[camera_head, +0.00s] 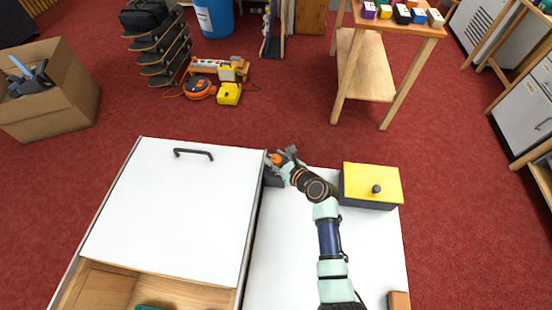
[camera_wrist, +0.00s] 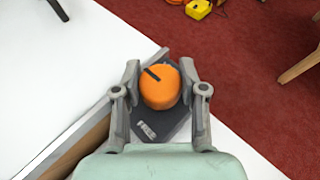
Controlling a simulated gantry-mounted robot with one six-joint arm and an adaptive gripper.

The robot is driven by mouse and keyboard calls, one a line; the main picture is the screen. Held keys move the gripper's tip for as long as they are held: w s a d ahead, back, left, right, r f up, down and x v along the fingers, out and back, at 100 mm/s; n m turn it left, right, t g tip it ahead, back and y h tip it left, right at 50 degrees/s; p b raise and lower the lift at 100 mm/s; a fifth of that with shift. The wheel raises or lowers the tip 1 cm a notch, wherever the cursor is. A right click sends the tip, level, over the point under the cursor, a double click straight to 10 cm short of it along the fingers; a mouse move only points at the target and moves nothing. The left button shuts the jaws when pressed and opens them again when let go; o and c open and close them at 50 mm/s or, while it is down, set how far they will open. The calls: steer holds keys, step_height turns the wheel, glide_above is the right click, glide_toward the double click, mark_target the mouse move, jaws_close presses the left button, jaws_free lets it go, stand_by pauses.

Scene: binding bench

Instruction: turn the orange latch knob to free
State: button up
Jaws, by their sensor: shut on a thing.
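The orange latch knob (camera_wrist: 160,88) is a round cap with a dark pointer bar on top, seen in the wrist view. The bar slants from the knob's middle towards its upper left. The knob stands on a dark base plate (camera_wrist: 146,126) beside the white panel's edge. My gripper (camera_wrist: 161,82) has one finger on each side of the knob and is shut on it. In the head view a small part of the orange knob (camera_head: 274,158) shows at the tip of my gripper (camera_head: 281,157); the fingers hide much of it.
A white sliding panel (camera_head: 180,205) with a black handle (camera_head: 194,153) lies left of the knob, over a wooden box. A yellow-lidded box (camera_head: 371,181) with a dark knob stands right of my arm. A small brown block (camera_head: 398,300) lies at the bench's near right.

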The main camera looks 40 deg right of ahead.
steer(key=shift+n+y, duration=0.3)
steer(key=n+y+b, duration=0.3)
steer(key=y, duration=0.1)
steer(key=shift+d+f, duration=0.1)
steer(key=shift+f, duration=0.05)
steer(key=n+g+y+b, duration=0.1)
steer(key=n+y+b, duration=0.2)
steer(key=shift+f, duration=0.2)
steer(key=n+g+y+b, duration=0.2)
steer(key=b, duration=0.4)
steer(key=shift+n+y+b, duration=0.4)
steer(key=shift+r+n+g+y+b, duration=0.15)
steer(key=shift+n+g+y+b, duration=0.3)
steer(key=shift+b, duration=0.75)
steer(key=shift+r, duration=0.1)
steer(key=o, duration=1.2)
steer(key=shift+c, duration=0.2)
steer(key=shift+r, duration=0.1)
